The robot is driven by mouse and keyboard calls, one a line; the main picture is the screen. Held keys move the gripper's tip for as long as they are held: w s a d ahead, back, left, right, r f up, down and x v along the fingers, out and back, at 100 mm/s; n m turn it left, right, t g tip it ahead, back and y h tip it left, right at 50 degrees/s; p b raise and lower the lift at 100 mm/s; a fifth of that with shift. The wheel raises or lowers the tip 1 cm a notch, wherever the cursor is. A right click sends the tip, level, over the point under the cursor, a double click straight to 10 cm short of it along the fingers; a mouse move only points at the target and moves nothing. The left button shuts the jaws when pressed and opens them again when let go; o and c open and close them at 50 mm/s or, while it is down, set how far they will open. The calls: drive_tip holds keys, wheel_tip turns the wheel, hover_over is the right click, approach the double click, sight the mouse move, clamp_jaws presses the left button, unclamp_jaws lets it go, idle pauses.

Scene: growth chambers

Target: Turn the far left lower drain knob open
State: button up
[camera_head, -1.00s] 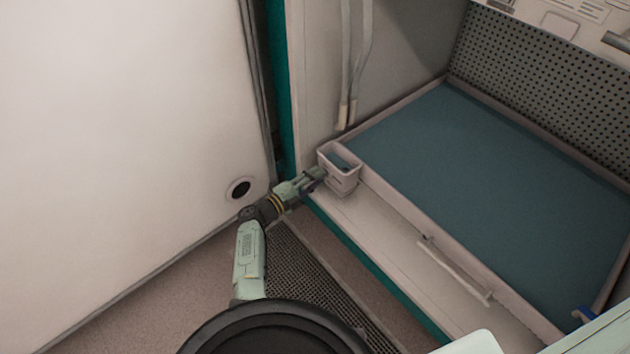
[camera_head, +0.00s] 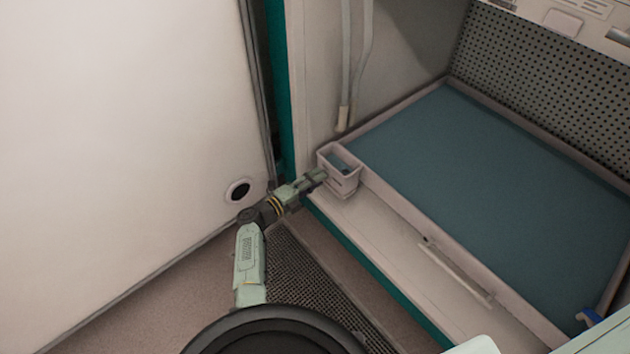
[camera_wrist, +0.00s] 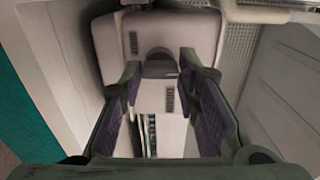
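A small pale drain box (camera_head: 339,176) sits at the near left corner of the blue-floored tray (camera_head: 362,173). My gripper (camera_head: 320,177) reaches its near left side in the head view. In the wrist view, my gripper (camera_wrist: 160,85) is open, with a finger on each side of a dark grey rounded piece (camera_wrist: 160,66), which looks like the knob. That piece is set against a pale housing (camera_wrist: 188,36). I cannot tell whether the fingers touch it. The knob is not clearly visible in the head view, where the gripper covers that area.
A pale drawer front with a long handle (camera_head: 458,272) runs along the tray's near side. Two hanging tubes (camera_head: 345,75) are behind the box. A white wall (camera_head: 120,130) stands close on the left. A blue fitting (camera_head: 588,317) is at the tray's near right corner.

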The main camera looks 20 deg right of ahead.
drive_tip(key=o, duration=0.4)
drive_tip(key=shift+o, duration=0.2)
